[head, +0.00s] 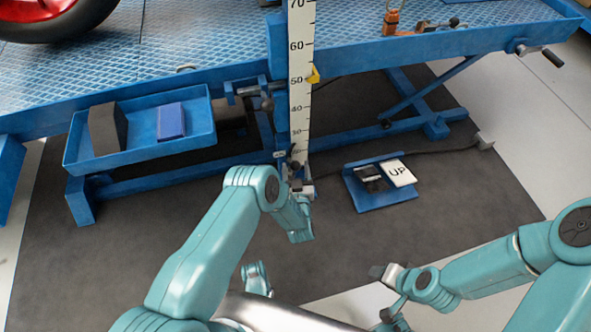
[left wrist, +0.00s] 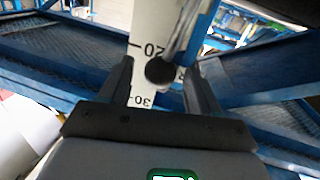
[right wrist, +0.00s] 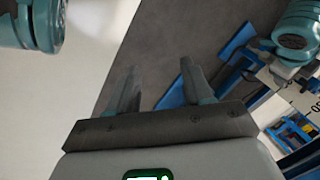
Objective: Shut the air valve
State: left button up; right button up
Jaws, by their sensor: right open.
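A lever with a dark round knob (left wrist: 160,72) on a metal rod is in the left wrist view, in front of the white scale; I take it to be the air valve handle, but cannot be sure. My left gripper (left wrist: 162,60) is open, with one finger on each side of the knob; contact cannot be told. In the head view my left gripper (head: 301,184) is at the foot of the white scale (head: 300,85), partly hiding the fittings there. My right gripper (head: 385,272) is open and empty over the floor, low right of centre.
A blue motorcycle lift (head: 350,55) spans the back, with a red wheel (head: 50,8) on it. A blue tray (head: 140,146) hangs at left. A foot pedal unit (head: 380,205) marked UP sits on the dark mat (head: 450,195). The mat's front right is clear.

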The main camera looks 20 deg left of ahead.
pick_arm(q)
jog(key=p+v, duration=0.9)
jog(key=v, duration=0.7)
jog(key=shift+s, duration=0.2)
pick_arm(e)
jog(key=s+a+r+g, duration=0.1)
jog(key=s+r+g, duration=0.1)
jog(key=s+r, duration=0.3)
notch_tip(320, 180, up, 4)
jog(key=shift+s+a+f+y, duration=0.15)
jog(key=shift+a+y, duration=0.05)
jog(key=shift+y, duration=0.1)
pick_arm(q)
jog(key=shift+r, duration=0.15)
